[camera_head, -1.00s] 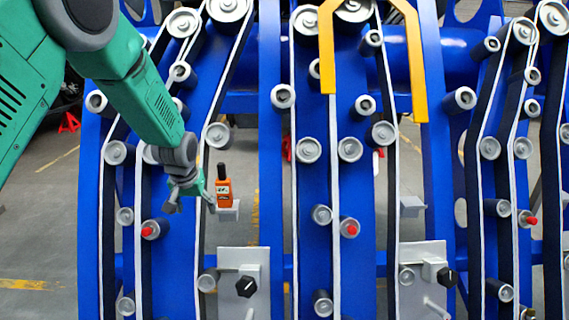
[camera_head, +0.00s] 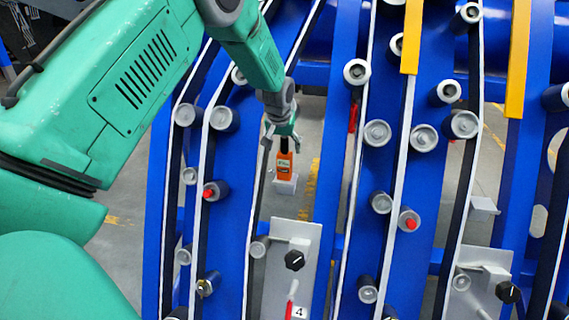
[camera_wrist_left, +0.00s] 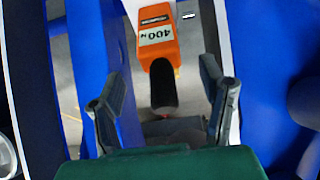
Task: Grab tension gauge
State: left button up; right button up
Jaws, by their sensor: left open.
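The tension gauge (camera_head: 285,164) is orange with a black top. It stands upright on a small light-grey shelf (camera_head: 284,186) between blue frame members. My left gripper (camera_head: 281,138) is just above it in the head view, around its black top. In the left wrist view the gauge's orange body (camera_wrist_left: 153,35) shows a "400 N" label. Its black end (camera_wrist_left: 163,88) lies between the spread fingers of my left gripper (camera_wrist_left: 163,97), with a gap on both sides. The gripper is open and holds nothing. My right gripper is not in view.
Blue curved chassis beams (camera_head: 227,150) with belts and grey rollers rise on both sides of the gauge. A grey plate (camera_head: 290,240) with a black knob (camera_head: 294,260) is below the shelf. Yellow bars (camera_head: 517,60) hang at the upper right. The gap around the gauge is narrow.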

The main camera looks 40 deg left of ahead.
aim_at(284, 153)
pick_arm(q)
jog(key=x, duration=0.3)
jog(key=shift+s+a+f, duration=0.1)
jog(key=shift+a+f, duration=0.05)
jog(key=shift+f, duration=0.15)
jog(key=shift+w+d+f, duration=0.25)
jog(key=shift+w+f, duration=0.05)
jog(key=shift+w, duration=0.05)
jog(key=shift+s+a, duration=0.15)
jog(key=shift+a, duration=0.1)
jog(key=c, duration=1.4)
jog(key=shift+a, duration=0.2)
grip_shut()
jog(key=shift+d, duration=0.1)
jog(key=shift+d, duration=0.1)
